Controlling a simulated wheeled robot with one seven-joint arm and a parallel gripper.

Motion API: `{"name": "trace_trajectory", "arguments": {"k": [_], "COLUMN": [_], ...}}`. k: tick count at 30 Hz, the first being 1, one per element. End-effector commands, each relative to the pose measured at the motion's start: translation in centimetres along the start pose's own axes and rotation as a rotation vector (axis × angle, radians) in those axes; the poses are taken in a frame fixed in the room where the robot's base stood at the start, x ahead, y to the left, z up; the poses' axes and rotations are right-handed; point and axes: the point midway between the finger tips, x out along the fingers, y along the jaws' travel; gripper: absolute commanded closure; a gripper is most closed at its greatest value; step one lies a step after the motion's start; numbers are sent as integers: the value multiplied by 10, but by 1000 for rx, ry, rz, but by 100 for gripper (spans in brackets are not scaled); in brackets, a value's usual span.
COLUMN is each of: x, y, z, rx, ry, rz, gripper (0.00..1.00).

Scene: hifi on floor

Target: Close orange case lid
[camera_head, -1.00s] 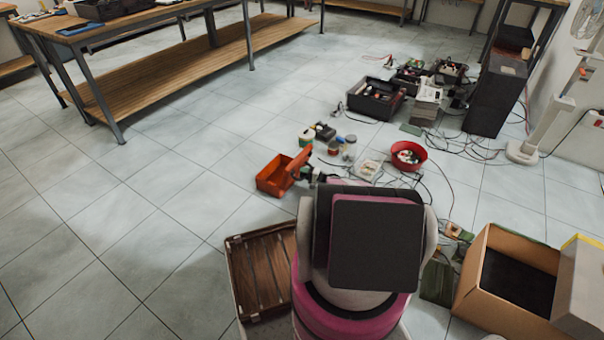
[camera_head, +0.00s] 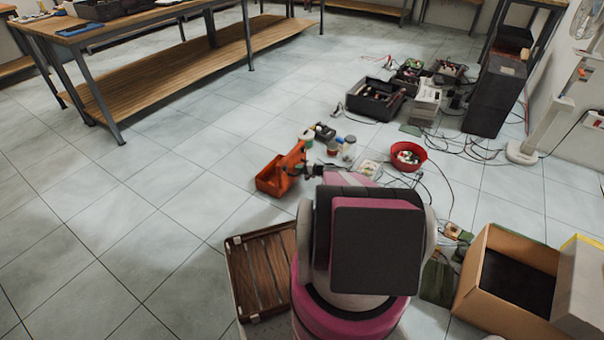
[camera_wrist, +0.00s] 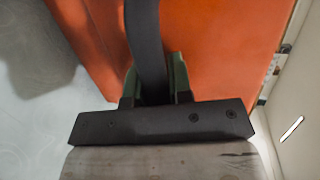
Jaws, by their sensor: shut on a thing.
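The orange case (camera_head: 270,181) sits on the tiled floor ahead of my body. Its lid (camera_head: 294,157) stands raised on the right side of the case, so the case is partly open. My gripper (camera_head: 310,171) is at the right side of the lid, small and partly hidden by my arm. In the wrist view my gripper (camera_wrist: 158,80) has its green fingers on either side of a black handle (camera_wrist: 145,35), which runs across the orange lid surface (camera_wrist: 215,45). The inside of the case is mostly hidden.
Small jars (camera_head: 348,150) and a red bowl (camera_head: 408,156) stand right of and behind the case. Cables run over the floor farther right. A wooden crate (camera_head: 236,290) and a cardboard box (camera_head: 478,282) are near my base. The floor at left is clear.

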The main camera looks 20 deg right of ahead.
Motion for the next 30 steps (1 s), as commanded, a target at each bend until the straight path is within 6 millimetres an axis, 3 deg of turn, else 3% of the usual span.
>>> {"name": "trace_trajectory", "arguments": {"k": [13,30], "x": [34,88], "y": [-32,-42], "z": [-8,-21], "rx": [80,189], "ry": [2,1], "rz": [415,946], "gripper": [100,100]}}
